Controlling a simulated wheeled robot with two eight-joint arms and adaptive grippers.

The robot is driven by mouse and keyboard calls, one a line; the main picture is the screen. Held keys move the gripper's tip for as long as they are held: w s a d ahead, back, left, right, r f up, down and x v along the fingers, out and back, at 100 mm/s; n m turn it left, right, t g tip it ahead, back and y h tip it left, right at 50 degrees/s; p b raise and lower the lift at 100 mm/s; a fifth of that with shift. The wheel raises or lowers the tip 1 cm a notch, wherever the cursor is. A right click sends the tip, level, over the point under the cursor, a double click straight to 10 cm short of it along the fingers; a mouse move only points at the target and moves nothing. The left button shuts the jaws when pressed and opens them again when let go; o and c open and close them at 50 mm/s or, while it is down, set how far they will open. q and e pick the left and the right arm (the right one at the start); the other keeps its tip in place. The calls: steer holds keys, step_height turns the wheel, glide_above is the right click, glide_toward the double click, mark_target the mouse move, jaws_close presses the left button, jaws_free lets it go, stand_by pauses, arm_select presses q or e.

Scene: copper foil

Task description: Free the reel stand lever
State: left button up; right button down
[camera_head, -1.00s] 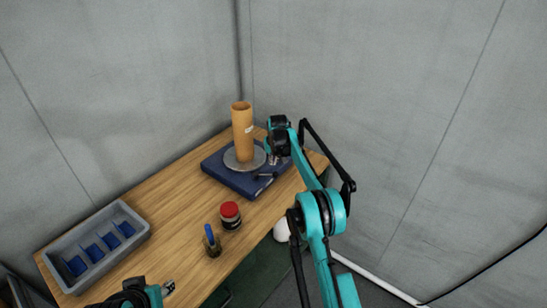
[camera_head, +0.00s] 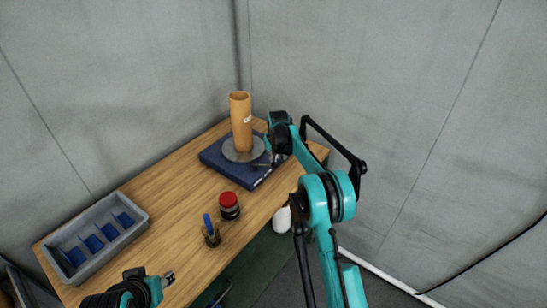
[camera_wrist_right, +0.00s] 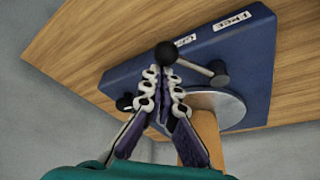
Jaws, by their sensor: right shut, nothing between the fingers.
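The reel stand is a blue base (camera_head: 211,161) with a round metal plate (camera_head: 230,156) and an upright tan tube (camera_head: 240,120), at the table's far end. Its lever, a short bar with a black ball knob (camera_wrist_right: 165,53), shows in the right wrist view, running to a dark pivot (camera_wrist_right: 219,72). My right gripper (camera_wrist_right: 163,72) is shut and empty, with its fingertips right by the knob; I cannot tell whether they touch it. In the head view the right gripper (camera_head: 275,158) is over the base's right part. My left gripper (camera_head: 169,278) is at the near table edge; its jaws are too small to read.
White labels (camera_wrist_right: 232,20) sit on the base's edge. A grey bin (camera_head: 140,214) with blue dividers stands at the left. A red-lidded jar (camera_head: 229,206) and a small pot (camera_head: 211,236) with a blue item stand near the front edge.

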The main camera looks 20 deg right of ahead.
mark_target(273, 164)
steer(key=shift+s+a+m, duration=0.1)
steer(key=shift+s+m, duration=0.2)
steer(key=shift+m, duration=0.1)
steer(key=shift+s+a+m+h, duration=0.25)
steer(key=shift+s+m+h, duration=0.25)
steer(key=shift+m, duration=0.4)
steer(key=shift+s+a+m+h, duration=0.3)
steer(key=shift+s+m, duration=0.35)
steer(key=shift+m, duration=0.25)
steer(key=shift+s+a+m+g+h, duration=0.35)
steer(key=shift+s+a+m, duration=0.5)
steer(key=shift+a+m, duration=0.3)
steer(key=shift+s+a+m+g+h, duration=0.3)
steer(key=shift+s+a+m, duration=0.6)
steer(key=shift+m, duration=0.45)
